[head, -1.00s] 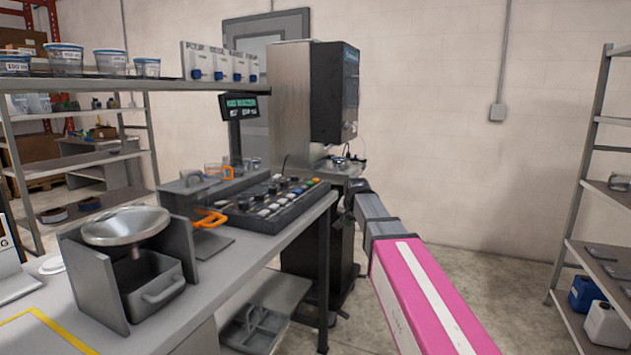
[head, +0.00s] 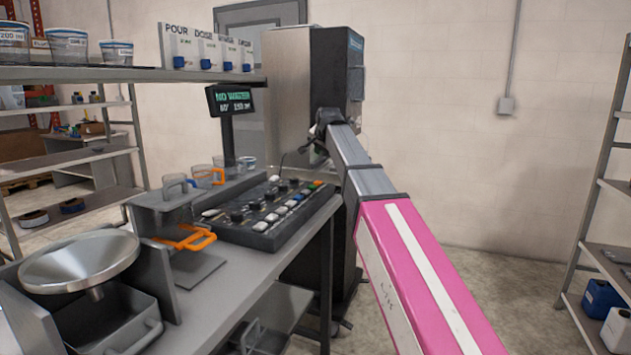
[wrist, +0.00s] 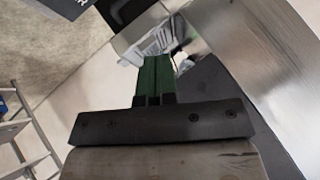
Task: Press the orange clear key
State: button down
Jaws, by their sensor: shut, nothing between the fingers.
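The key panel (head: 270,215) is a dark sloped box on the counter with rows of black, white and coloured keys. A small orange key (head: 318,183) shows at its far right end, beside a green one. My gripper (head: 308,152) is small and dark in the head view, above and beyond the panel's far end and apart from the keys. In the wrist view my gripper (wrist: 157,60) has its two green fingers together, with nothing between them. The orange key cannot be made out in the wrist view.
A display (head: 233,98) stands on a post behind the panel. A tall steel-and-black machine (head: 336,75) stands close beyond my gripper. Open floor lies to the right.

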aim_at(319, 182)
dwell(0.4)
jog(key=shift+f, duration=4.35)
jog(key=shift+f, duration=0.45)
jog(key=shift+f, duration=0.45)
jog(key=shift+r, duration=0.9)
